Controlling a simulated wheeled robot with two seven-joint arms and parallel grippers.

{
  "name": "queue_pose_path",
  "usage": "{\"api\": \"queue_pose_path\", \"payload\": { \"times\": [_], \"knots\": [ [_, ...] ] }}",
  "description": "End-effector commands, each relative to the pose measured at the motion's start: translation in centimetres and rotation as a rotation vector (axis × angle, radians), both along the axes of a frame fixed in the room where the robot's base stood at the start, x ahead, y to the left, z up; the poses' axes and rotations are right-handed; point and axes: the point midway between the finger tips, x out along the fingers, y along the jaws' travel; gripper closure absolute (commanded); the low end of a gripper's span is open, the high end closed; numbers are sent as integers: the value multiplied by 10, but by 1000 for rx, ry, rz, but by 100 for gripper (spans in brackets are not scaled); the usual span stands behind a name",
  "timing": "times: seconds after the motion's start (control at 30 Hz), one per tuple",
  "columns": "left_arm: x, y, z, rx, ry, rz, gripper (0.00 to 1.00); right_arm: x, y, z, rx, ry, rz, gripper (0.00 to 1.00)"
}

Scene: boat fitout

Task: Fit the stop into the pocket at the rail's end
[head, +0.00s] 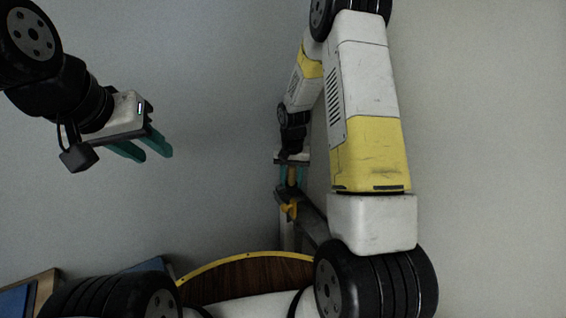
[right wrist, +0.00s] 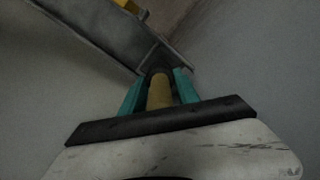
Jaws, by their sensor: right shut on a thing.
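The stop (right wrist: 160,92), a dull yellow round peg, is between the teal fingers of my right gripper (right wrist: 157,92), which is shut on it. In the head view my right gripper (head: 292,175) is above the grey rail (head: 313,222), with the yellow stop (head: 292,178) between its fingers. In the right wrist view the rail (right wrist: 95,38) runs to the upper left. The stop's far end meets a dark spot at the rail's end; I cannot tell how far it is in the pocket. My left gripper (head: 146,149) is open and empty, far from the rail.
A yellow part (head: 289,209) sits on the rail just below my right gripper. A dark wooden panel with a yellow edge (head: 245,257) lies at the bottom. A blue panel (head: 18,300) is at the lower left. The space between my arms is clear.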

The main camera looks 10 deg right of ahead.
Motion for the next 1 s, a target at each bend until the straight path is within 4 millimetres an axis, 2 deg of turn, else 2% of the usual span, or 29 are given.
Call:
{"api": "queue_pose_path", "payload": {
  "times": [0.5, 1.0],
  "knots": [
    [0, 0, 0, 0, 0, 0, 64, 0, 0, -24, 0, 0, 0, 100],
    [0, 0, 0, 0, 0, 0, 64, -1, 0, -33, 0, 3, -1, 100]
  ]
}}
